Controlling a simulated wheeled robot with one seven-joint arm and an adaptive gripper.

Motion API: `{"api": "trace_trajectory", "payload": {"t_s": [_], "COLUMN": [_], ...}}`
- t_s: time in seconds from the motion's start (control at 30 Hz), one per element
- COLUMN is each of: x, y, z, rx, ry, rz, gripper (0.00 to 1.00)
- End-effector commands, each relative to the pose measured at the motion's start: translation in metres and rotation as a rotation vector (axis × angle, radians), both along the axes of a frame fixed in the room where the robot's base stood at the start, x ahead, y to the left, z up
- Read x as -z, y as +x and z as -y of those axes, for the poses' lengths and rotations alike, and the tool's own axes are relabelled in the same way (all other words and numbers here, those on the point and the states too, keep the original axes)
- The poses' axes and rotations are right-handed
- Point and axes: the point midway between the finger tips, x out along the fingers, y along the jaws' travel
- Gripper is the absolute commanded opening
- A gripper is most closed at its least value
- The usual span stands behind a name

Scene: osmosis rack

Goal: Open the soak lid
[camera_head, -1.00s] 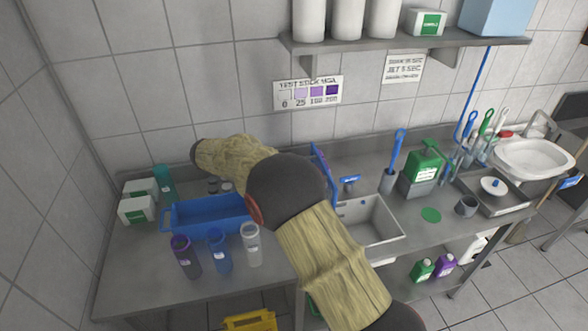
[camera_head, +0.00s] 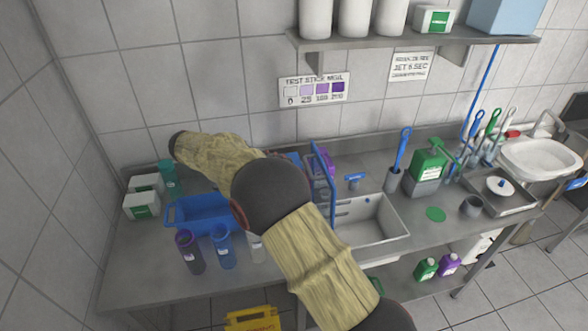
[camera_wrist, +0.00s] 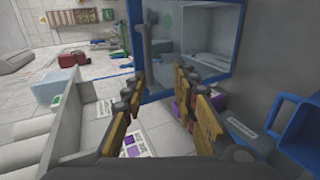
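A blue-edged panel (camera_head: 322,182), likely the soak lid, stands upright at the left side of the sink (camera_head: 372,222) in the head view. In the wrist view a blue frame (camera_wrist: 241,50) stands beyond the fingers, with a pale basin visible inside it. I cannot tell whether it is the same panel. My gripper (camera_wrist: 162,108) shows in the wrist view with its two orange-and-dark fingers apart and nothing seen between them. The right finger overlaps the frame's lower edge in the picture; contact cannot be told. In the head view my arm hides the gripper.
A green jug (camera_head: 430,162) and brushes stand right of the sink. A shelf (camera_head: 420,39) hangs above.

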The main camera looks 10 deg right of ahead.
Motion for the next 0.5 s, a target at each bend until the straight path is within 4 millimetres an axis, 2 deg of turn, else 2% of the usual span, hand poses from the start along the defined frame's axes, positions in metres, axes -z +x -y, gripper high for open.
{"api": "trace_trajectory", "payload": {"t_s": [0.1, 0.2, 0.33, 0.5], "x": [-0.010, -0.017, -0.022, -0.026], "y": [0.000, 0.000, -0.001, -0.001], "z": [-0.022, -0.034, -0.045, -0.049], "rx": [-0.002, -0.001, -0.001, 0.000], "ry": [0.000, 0.000, -0.001, -0.001], "rz": [0.002, 0.004, 0.004, 0.005], "gripper": [0.29, 0.29, 0.29, 0.29]}}
